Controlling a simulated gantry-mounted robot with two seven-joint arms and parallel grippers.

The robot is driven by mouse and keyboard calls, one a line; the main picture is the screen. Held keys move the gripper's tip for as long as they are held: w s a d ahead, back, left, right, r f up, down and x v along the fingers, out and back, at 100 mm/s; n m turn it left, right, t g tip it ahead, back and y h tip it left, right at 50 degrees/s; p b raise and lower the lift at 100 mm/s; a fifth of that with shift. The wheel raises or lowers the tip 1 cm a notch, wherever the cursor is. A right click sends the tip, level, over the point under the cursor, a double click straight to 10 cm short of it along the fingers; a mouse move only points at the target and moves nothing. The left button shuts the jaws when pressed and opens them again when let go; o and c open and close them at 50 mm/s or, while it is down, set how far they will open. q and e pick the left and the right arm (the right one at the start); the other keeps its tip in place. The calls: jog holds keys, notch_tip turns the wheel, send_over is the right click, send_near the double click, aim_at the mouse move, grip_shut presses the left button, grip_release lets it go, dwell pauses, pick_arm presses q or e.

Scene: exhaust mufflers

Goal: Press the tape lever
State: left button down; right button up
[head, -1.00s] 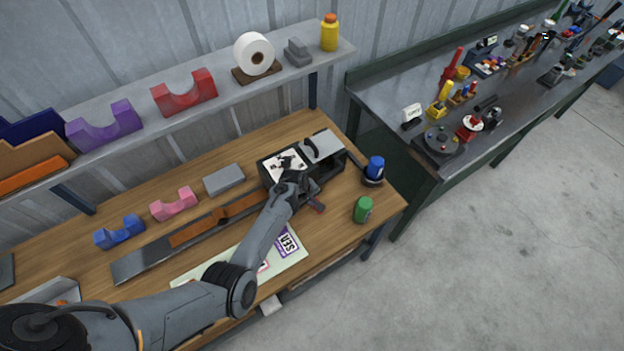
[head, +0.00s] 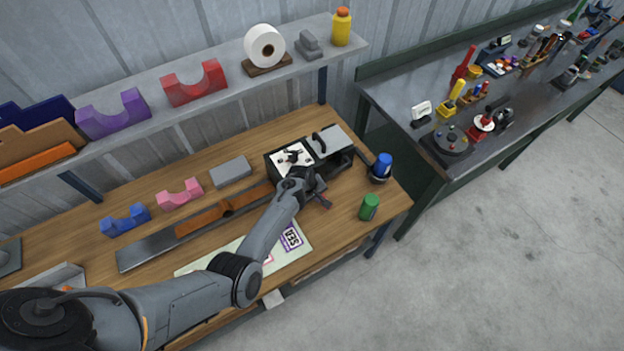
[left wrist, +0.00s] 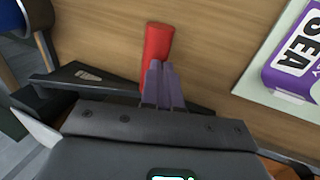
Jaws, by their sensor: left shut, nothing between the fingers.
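The tape machine (head: 327,139) is a dark box with a white top panel and a grey top part, near the right end of the wooden bench. A lever with a red handle (head: 325,203) sticks out at its front; the red handle also shows in the left wrist view (left wrist: 157,45). My left gripper (head: 316,190) is at the front of the machine, beside the lever. In the left wrist view its fingers (left wrist: 162,80) are shut together and empty, overlapping the near end of the red handle. I cannot tell whether they touch it. My right gripper is not in view.
A blue can (head: 384,163) and a green can (head: 369,207) stand right of the machine. A mat with labels (head: 233,252) lies in front. Pink (head: 180,194) and blue (head: 126,219) cradles and a grey block (head: 231,171) sit left. A shelf (head: 225,86) runs behind.

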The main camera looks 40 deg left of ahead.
pick_arm(q)
jog(key=shift+s+a+p, duration=0.2)
jog(key=shift+s+p, duration=0.15)
jog(key=shift+s, duration=0.05)
jog(key=s+a+p+v, duration=0.1)
jog(key=p+v, duration=0.4)
jog(key=v, duration=0.8)
jog(key=shift+s+f, duration=0.25)
jog(key=shift+s, duration=0.25)
jog(key=shift+s+f, duration=0.1)
